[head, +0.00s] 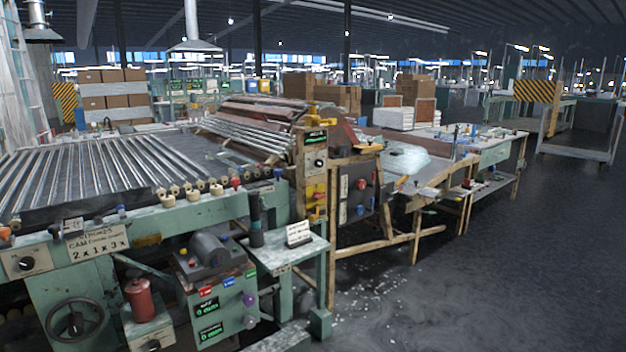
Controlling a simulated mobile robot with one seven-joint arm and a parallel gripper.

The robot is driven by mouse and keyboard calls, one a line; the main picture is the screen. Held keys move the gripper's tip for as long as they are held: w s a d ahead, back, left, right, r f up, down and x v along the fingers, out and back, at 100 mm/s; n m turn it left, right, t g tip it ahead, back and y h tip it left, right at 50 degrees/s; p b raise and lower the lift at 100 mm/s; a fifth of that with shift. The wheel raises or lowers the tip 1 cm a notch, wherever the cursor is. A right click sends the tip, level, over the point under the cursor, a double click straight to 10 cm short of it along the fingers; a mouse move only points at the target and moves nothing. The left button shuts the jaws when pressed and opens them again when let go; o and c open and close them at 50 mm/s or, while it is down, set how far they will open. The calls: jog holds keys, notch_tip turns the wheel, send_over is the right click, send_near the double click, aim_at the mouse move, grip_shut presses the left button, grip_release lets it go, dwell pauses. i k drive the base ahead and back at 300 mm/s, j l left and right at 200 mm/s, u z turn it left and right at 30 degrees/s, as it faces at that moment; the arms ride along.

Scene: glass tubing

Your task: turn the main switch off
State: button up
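I cannot tell which control is the main switch. A pale plate with a dark rotary knob (27,263) sits at the left end of the green machine frame. A control post (315,150) stands at the machine's right end, with a small green display and a round dark knob. Below it is a yellow panel (316,197) with red and dark parts. A dark panel (360,193) with red and blue knobs is beside it. A green control box (215,290) with displays and coloured labels stands lower down. Switch positions are too small to read. My gripper is not in view.
A roller bed (95,175) with glass tubes fills the left. A handwheel (75,318) and red canister (140,299) are low in front. A small green side table (275,255) juts forward. Wooden-legged benches (415,195) continue right. The dark floor (480,280) at right is open.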

aim_at(316, 196)
jog(key=i+l+z, duration=0.1)
jog(key=i+l, duration=0.2)
jog(key=i, duration=0.2)
jog(key=i+l, duration=0.25)
jog(key=i, duration=0.2)
jog(key=i+l+z, duration=0.15)
jog(key=i+l, duration=0.15)
jog(key=i, duration=0.2)
jog(key=i+l, duration=0.2)
jog(key=i, duration=0.3)
jog(key=i+l+z, duration=0.15)
jog(key=i, duration=0.35)
